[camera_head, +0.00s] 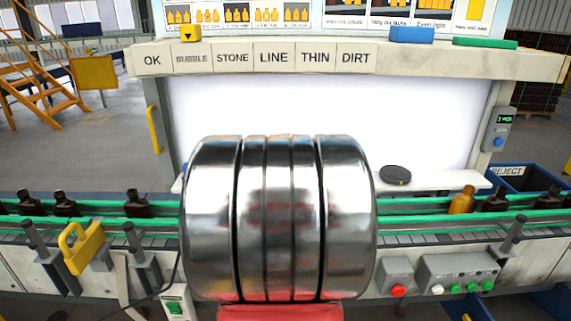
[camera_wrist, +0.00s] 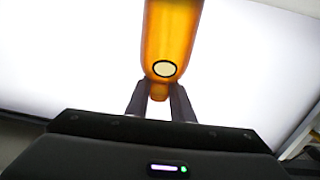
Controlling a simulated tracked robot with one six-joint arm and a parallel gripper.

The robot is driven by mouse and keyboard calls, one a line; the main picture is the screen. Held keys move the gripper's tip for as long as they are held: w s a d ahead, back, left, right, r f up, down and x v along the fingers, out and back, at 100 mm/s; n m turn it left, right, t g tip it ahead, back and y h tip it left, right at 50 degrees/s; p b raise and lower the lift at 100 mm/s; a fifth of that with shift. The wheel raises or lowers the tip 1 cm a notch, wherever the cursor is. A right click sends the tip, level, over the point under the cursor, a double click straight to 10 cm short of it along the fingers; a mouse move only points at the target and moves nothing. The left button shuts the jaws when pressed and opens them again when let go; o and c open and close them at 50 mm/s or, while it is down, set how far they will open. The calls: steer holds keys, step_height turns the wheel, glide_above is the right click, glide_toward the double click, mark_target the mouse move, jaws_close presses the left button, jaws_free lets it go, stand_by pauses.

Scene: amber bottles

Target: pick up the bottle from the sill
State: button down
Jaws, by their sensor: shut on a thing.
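An amber bottle (camera_wrist: 172,30) shows in the wrist view, glowing orange against a bright white background. It bears a dark ring mark with a pale centre. My gripper (camera_wrist: 160,95) is shut on its narrow neck end, with one dark finger on each side. The bottle's far end runs out of the top of the picture. In the head view my own arm covers the middle, hiding my gripper and the held bottle. The white sill (camera_head: 440,181) shows at the right of my arm, below the bright panel (camera_head: 420,115). I cannot tell whether the bottle touches the sill.
A black round puck (camera_head: 395,175) lies on the sill. The green-railed conveyor (camera_head: 405,208) carries several dark bottles (camera_head: 137,204) and another amber bottle (camera_head: 462,200). A blue reject bin (camera_head: 522,180) stands at right. A labelled shelf (camera_head: 315,58) runs above the panel.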

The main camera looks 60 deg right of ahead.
stand_by(0.3)
step_height(320, 180, up, 10)
steer(key=shift+r, duration=0.1)
stand_by(0.5)
steer(key=shift+s, duration=0.1)
stand_by(0.5)
